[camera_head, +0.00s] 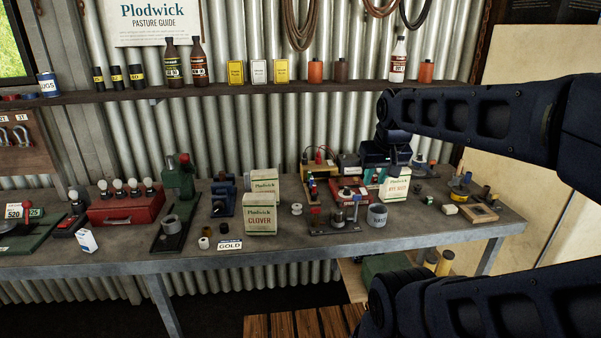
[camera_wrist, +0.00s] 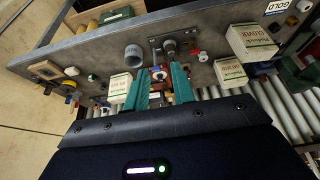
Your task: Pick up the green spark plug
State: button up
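I cannot surely pick out the green spark plug. A small green piece (camera_head: 428,200) lies on the bench to the right of the rye box, and it shows in the wrist view (camera_wrist: 92,77), but it is too small to identify. A low stand (camera_head: 312,190) with small red, blue and green parts is near the bench's middle; these are also too small to name. My gripper shows in the wrist view (camera_wrist: 160,68), its two teal fingers spread apart with nothing held, above the bench.
The bench (camera_head: 345,253) is crowded. A grey cup (camera_head: 377,215), a rye box (camera_head: 394,187), a clover box (camera_head: 260,220) and a yellow round item (camera_head: 460,186) stand on it. A shelf (camera_head: 330,86) with bottles runs along the wall above. The front strip is mostly clear.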

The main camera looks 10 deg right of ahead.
jog(key=m+g+h, duration=0.1)
jog(key=m+h, duration=0.2)
jog(key=m, duration=0.6)
send_over(309, 177)
jog(key=s+a, duration=0.2)
notch_tip(309, 177, down, 14)
jog(key=shift+s+x, duration=0.15)
jog(key=shift+x, duration=2.5)
jog(key=shift+s+x, duration=0.1)
jog(key=shift+x, duration=2.5)
jog(key=shift+a+f, duration=0.1)
jog(key=shift+a, duration=0.05)
grip_shut()
